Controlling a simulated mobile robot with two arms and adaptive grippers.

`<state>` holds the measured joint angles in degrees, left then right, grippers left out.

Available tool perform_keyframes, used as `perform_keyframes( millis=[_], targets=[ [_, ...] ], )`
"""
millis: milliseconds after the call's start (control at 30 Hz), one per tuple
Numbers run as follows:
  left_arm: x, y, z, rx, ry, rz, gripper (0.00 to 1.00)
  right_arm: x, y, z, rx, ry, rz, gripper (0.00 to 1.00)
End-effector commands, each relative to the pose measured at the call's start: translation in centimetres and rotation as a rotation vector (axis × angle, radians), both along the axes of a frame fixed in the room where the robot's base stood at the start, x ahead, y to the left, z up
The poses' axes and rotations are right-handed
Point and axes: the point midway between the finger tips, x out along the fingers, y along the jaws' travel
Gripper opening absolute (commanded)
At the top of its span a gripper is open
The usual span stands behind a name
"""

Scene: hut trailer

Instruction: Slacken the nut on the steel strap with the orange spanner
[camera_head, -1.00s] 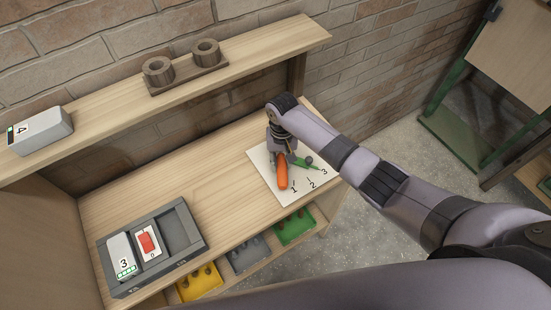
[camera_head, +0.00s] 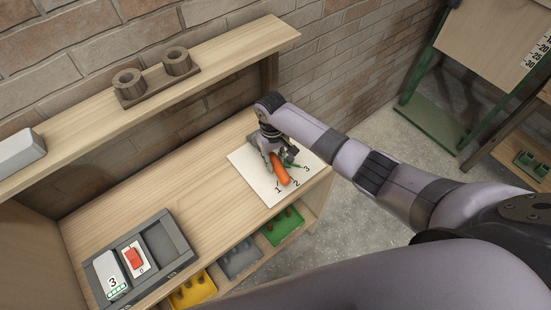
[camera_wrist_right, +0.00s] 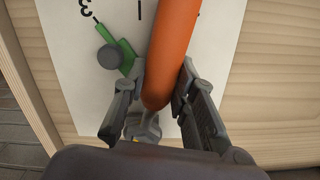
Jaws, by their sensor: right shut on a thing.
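The orange spanner (camera_head: 280,170) lies over a white card marked 1, 2 and 3 (camera_head: 252,175) on the workbench. Its handle end points between the 1 and the 2. My right gripper (camera_head: 268,147) is shut on the spanner near its head end. In the wrist view the orange handle (camera_wrist_right: 172,50) runs between the two fingers (camera_wrist_right: 160,95). A grey metal part (camera_wrist_right: 142,124) shows below the handle; I cannot tell whether it is the spanner's head. The nut and steel strap cannot be made out behind the gripper. My left gripper is not in view.
A green pointer (camera_wrist_right: 122,55) with a grey knob (camera_wrist_right: 109,57) is close beside the left finger in the wrist view. The bench middle is clear.

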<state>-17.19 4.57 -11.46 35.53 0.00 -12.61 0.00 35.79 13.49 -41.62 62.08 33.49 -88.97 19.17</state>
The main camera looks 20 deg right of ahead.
Motion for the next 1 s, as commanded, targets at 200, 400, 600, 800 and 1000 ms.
perform_keyframes(
  millis=[200, 400, 600, 800, 1000],
  targets=[
    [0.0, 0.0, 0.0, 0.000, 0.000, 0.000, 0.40, 0.1, 0.3, 0.2, 0.000, -0.004, -0.029, 0.00],
    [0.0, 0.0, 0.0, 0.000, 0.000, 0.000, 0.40, 0.1, 0.3, 1.7, 0.001, -0.005, -0.028, 0.00],
    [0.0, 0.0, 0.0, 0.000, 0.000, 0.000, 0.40, 0.1, 0.3, 3.2, 0.000, -0.004, -0.028, 0.00],
    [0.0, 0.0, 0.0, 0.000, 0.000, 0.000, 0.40, 0.0, 0.3, 3.8, 0.000, -0.002, -0.029, 0.00],
    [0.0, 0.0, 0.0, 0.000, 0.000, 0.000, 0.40, 0.1, 0.3, 6.3, 0.002, -0.005, -0.027, 0.00]
  ],
)
